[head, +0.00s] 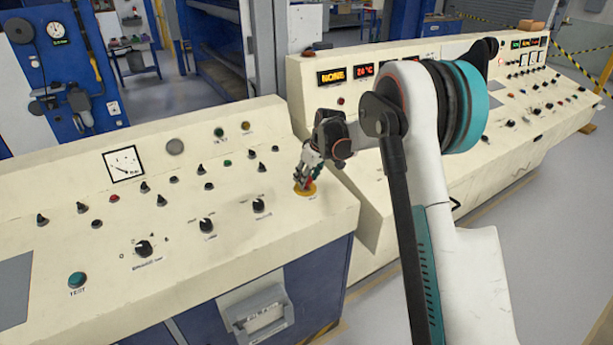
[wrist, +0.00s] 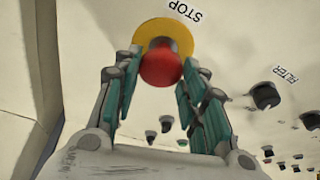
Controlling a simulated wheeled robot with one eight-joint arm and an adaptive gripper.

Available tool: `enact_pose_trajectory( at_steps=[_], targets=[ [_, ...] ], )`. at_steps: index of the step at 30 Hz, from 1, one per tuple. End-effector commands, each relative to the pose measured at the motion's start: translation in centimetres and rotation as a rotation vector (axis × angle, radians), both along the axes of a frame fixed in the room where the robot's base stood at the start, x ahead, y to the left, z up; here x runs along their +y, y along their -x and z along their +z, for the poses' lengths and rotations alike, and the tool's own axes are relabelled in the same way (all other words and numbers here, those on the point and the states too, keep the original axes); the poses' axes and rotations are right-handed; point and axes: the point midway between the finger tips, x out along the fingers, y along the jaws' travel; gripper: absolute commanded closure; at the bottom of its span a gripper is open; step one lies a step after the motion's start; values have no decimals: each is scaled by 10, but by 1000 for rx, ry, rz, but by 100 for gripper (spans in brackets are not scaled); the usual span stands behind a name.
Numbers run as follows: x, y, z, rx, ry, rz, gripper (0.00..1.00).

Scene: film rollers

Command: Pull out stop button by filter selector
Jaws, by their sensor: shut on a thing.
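The red stop button (wrist: 161,68) sits on a round yellow plate (wrist: 176,33) with a STOP label beside it in the wrist view. In the head view the yellow plate (head: 303,190) lies near the right end of the left console's sloped panel. My gripper (wrist: 163,78) has its fingers on both sides of the red button and is shut on it. In the head view my gripper (head: 309,172) points down at the plate and hides most of the button. The black filter selector (wrist: 264,96), with its FILTER label, is to the right in the wrist view.
The left console (head: 235,165) carries several knobs, small buttons and a dial gauge (head: 124,164). A second console (head: 420,52) with lit displays stands behind my arm. A gap separates the consoles.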

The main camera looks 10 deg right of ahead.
Motion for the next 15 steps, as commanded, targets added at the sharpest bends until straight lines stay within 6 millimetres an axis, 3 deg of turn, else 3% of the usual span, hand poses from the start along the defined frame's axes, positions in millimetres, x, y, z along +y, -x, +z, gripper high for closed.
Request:
enact_pose_trajectory(
  at_steps=[4, 5, 7, 15],
  targets=[
    [0, -2, 2, -6, -2, -2, 100],
    [0, -2, 3, -6, -2, -2, 57],
    [0, -2, 2, -5, -1, -2, 41],
    [0, -2, 1, -4, 0, -1, 41]
  ],
)
